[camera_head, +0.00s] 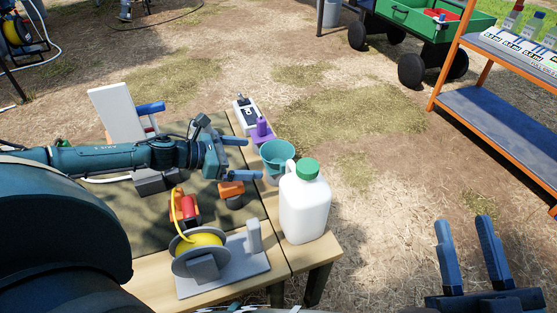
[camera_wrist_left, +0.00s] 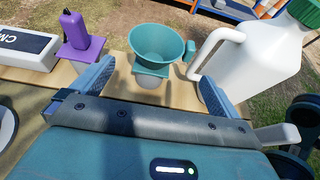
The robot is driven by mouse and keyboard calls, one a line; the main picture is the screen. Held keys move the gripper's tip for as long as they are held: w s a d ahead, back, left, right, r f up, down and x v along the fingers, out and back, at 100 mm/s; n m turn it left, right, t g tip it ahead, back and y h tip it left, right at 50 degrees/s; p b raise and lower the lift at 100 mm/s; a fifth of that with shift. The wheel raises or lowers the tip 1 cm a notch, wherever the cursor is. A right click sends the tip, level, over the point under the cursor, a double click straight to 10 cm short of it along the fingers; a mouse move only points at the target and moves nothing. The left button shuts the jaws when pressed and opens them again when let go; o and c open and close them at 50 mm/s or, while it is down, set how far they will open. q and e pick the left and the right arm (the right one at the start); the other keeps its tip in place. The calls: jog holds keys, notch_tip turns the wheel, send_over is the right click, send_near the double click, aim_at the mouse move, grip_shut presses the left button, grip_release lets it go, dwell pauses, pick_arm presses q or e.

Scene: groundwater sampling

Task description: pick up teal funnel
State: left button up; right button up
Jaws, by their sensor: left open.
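The teal funnel (camera_head: 278,154) stands upright near the right edge of the table, left of the white jug. In the left wrist view the funnel (camera_wrist_left: 157,40) shows its open bowl and a flat teal part below, above a pale round piece. My left gripper (camera_head: 241,158) is open and empty, just left of the funnel. In the left wrist view my left gripper (camera_wrist_left: 155,75) has one finger on each side, with the funnel ahead between them; contact does not show. My right gripper (camera_head: 465,222) is open and empty over the ground at the lower right.
A white jug (camera_head: 304,208) with a green cap stands close to the funnel. A yellow reel (camera_head: 201,248) and orange items sit nearer. A shelf (camera_head: 510,120) stands at right; open ground lies between.

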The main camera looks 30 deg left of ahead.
aim_at(263, 158)
pick_arm(q)
jog(key=x, duration=0.5)
jog(key=b+x, duration=0.1)
jog(key=x, duration=0.3)
jog(key=shift+d+f+b, duration=0.1)
jog(key=shift+d+b, duration=0.05)
jog(key=shift+b, duration=0.25)
jog(key=shift+w+d+f, duration=0.1)
jog(key=shift+w+d, duration=0.1)
jog(key=shift+w, duration=0.05)
jog(key=c, duration=0.7)
pick_arm(e)
jog(key=shift+w+d+r+n+t+y, duration=0.1)
jog(key=shift+r+n+t+y, duration=0.15)
jog(key=shift+r+n+y, duration=0.3)
jog(key=shift+w+d+r+n+t+y, duration=0.1)
jog(key=shift+r+n+t+y, duration=0.15)
jog(key=shift+r+n+y, duration=0.3)
pick_arm(q)
jog(key=shift+o, duration=0.2)
pick_arm(e)
jog(key=shift+r, duration=0.15)
